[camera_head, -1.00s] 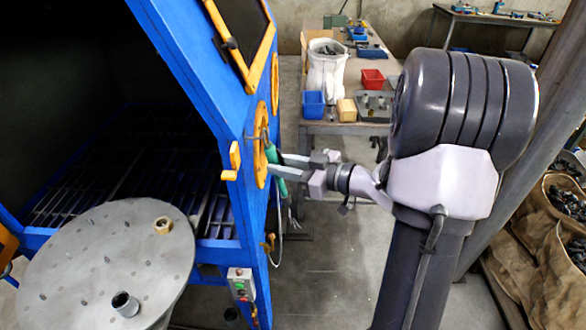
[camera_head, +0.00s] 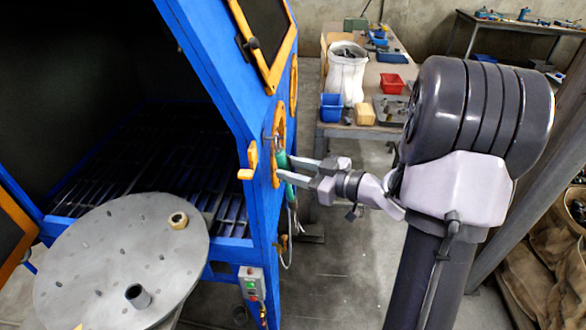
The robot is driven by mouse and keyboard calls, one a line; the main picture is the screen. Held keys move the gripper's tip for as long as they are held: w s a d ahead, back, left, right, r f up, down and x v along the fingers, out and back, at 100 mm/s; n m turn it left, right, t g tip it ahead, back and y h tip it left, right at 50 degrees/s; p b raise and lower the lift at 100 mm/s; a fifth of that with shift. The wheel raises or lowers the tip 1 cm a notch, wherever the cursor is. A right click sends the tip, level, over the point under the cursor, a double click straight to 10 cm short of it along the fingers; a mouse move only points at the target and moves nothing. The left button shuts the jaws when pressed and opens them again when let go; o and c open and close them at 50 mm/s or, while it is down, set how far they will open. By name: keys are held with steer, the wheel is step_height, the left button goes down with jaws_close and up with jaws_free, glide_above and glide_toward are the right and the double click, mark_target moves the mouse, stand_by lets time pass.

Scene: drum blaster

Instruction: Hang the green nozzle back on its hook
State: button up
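The green nozzle (camera_head: 282,160) hangs upright against the blue cabinet's right side panel, close to a yellow-rimmed opening. A small metal hook-like part (camera_head: 271,138) shows just above it, but I cannot tell whether the nozzle rests on it. My gripper (camera_head: 284,166) reaches in from the right with its two fingers apart in the picture. The fingers lie at the nozzle's middle. Green shows above and below the nearer finger, which hides part of the nozzle. Whether the fingers press on it is too small to tell.
The blue cabinet (camera_head: 206,82) stands open at left, with a round grey turntable (camera_head: 120,250) in front. A control box (camera_head: 251,283) and hanging hose (camera_head: 291,250) are below the nozzle. A workbench (camera_head: 350,131) with bins stands behind. Grey floor lies clear below my arm.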

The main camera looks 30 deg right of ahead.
steer(key=shift+o, duration=0.9)
steer(key=p+v, duration=0.5)
steer(key=v, duration=1.1)
steer(key=w+d+r+m+g+h+b, duration=0.1)
steer(key=w+d+r+m+h+b, duration=0.15)
steer(key=w+r+m+h, duration=0.55)
steer(key=s+a+f+m+g+y, duration=0.1)
steer(key=s+a+g, duration=0.1)
steer(key=s+a, duration=0.4)
steer(key=s+a+f+m+g, duration=0.1)
steer(key=s+a, duration=0.5)
steer(key=a, duration=0.6)
steer(key=s+a+f+m+g+y, duration=0.1)
steer(key=s+a+g, duration=0.3)
steer(key=a, duration=0.5)
steer(key=shift+s+f+y+b, duration=0.35)
steer(key=shift+s+f, duration=0.15)
steer(key=shift+s, duration=0.4)
